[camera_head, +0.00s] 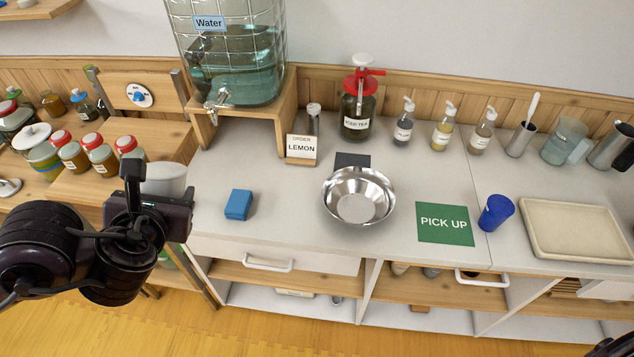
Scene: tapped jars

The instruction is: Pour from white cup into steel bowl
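The white cup (165,178) shows at the left, just behind my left gripper (158,205), left of the white counter's edge. The gripper hides its lower part, and the cup looks roughly upright. The fingertips are hidden, so I cannot tell whether they hold the cup. The steel bowl (358,196) stands on the counter near the middle, right of the gripper and apart from it. Its inside is shiny and looks empty. Only a dark piece of my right arm shows at the bottom right corner; its gripper is out of view.
A blue block (238,205) lies between my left gripper and the bowl. A green pick-up mat (445,224), blue cup (496,212) and tray (580,229) are right.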

